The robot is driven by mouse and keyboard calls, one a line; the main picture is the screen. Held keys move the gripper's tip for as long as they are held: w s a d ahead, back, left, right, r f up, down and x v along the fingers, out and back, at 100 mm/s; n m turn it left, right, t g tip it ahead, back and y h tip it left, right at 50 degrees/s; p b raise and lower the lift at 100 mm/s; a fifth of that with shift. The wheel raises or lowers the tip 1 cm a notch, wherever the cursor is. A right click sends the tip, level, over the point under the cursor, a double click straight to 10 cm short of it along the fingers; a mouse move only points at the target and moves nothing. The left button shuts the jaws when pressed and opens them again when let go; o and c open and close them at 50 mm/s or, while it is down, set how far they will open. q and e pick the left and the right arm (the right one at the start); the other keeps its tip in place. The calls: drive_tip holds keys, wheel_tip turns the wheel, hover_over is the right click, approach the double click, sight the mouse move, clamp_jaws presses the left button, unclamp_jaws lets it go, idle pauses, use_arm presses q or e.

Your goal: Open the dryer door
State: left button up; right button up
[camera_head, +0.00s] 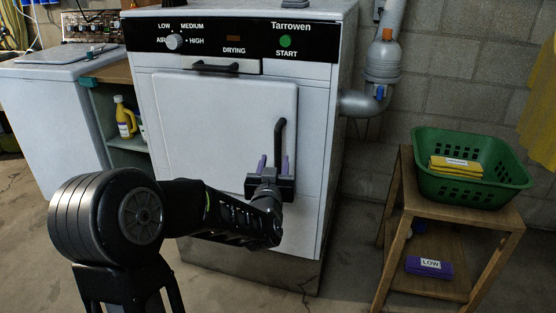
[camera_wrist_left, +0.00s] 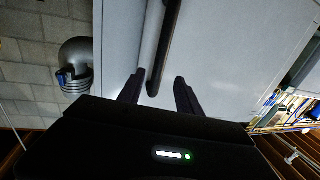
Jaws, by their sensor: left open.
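The white dryer (camera_head: 320,100) stands in the middle of the head view, with a black control panel on top. Its door (camera_head: 220,120) is shut. A black vertical handle (camera_head: 279,138) is on the door's right side. My left gripper (camera_head: 273,163) is open in front of the lower part of the handle. In the left wrist view, the handle (camera_wrist_left: 163,50) comes down between the two open fingers (camera_wrist_left: 160,90) of my left gripper. I cannot tell whether a finger touches it. My right gripper is not in view.
A wooden stand (camera_head: 398,215) at the right holds a green basket (camera_head: 460,190) with yellow cloths. A purple pack (camera_head: 430,268) lies on its lower shelf. A grey vent pipe (camera_head: 362,103) runs beside the dryer. A white washer (camera_head: 45,110) and shelf with a yellow bottle (camera_head: 124,118) are at left.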

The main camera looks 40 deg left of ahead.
sight(277, 150)
use_arm(q)
drive_tip(key=shift+w, duration=0.1)
drive_tip(key=x, duration=0.7)
drive_tip(key=shift+w+a+b, duration=0.15)
drive_tip(key=shift+w+b, duration=0.2)
clamp_jaws()
idle(1.3)
